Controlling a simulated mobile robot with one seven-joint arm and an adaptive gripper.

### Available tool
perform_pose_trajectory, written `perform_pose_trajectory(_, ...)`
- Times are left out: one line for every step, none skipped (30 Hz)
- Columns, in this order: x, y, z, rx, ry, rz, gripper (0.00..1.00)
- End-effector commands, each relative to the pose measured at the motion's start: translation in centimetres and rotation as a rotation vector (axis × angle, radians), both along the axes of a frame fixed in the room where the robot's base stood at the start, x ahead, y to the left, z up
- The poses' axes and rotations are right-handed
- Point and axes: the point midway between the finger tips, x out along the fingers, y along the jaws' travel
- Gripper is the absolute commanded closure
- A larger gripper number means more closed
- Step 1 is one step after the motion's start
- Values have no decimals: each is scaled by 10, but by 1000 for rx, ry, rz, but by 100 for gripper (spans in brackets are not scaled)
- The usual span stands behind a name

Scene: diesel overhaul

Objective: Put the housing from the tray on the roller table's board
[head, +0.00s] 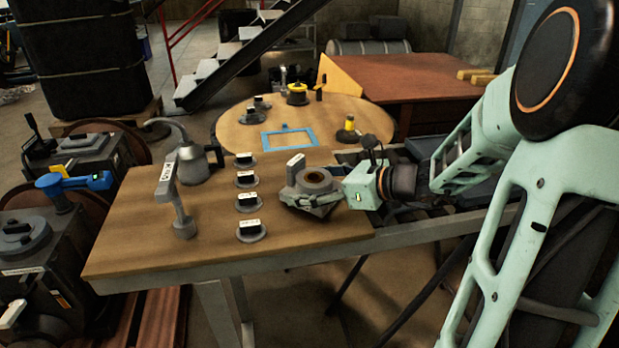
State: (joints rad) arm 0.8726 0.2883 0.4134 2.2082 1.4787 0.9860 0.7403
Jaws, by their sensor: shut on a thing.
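My gripper (318,192) reaches in from the right, low over the right part of the wooden board (140,245) of the roller table. It is shut on a grey part with a brownish round ring on top, which I take to be the housing (316,178). The gripper's fingers are hard to tell apart from this part. I cannot tell whether the housing touches the board or hangs just above it. No tray can be made out clearly; my arm hides part of the right side.
Several labelled round pieces (248,200) stand in a row left of the housing. A grey stand (181,195) and a grey can (195,163) are farther left. Behind is a round table (345,108) with a blue frame (290,138) and yellow-black items. The board's front left is clear.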

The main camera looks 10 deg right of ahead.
Motion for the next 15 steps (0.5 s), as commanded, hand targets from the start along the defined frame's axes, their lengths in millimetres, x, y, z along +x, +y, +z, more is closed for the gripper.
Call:
perform_pose_trajectory(1,0,-7,5,-2,-1,79)
perform_pose_trajectory(1,0,-9,4,-3,-1,79)
perform_pose_trajectory(1,0,-11,3,-4,-1,79)
perform_pose_trajectory(1,0,-12,3,-4,-2,79)
perform_pose_trajectory(1,0,-12,2,-5,-1,79)
perform_pose_trajectory(1,0,-11,2,-5,-1,79)
perform_pose_trajectory(1,0,-11,2,-5,-1,79)
perform_pose_trajectory(1,0,-11,2,-5,-1,79)
perform_pose_trajectory(1,0,-11,2,-5,-1,79)
perform_pose_trajectory(1,0,-11,2,-5,0,79)
perform_pose_trajectory(1,0,-11,2,-5,0,79)
perform_pose_trajectory(1,0,-12,2,-5,0,79)
perform_pose_trajectory(1,0,-12,2,-5,0,79)
perform_pose_trajectory(1,0,-13,2,-5,0,79)
perform_pose_trajectory(0,0,-17,0,0,-1,20)
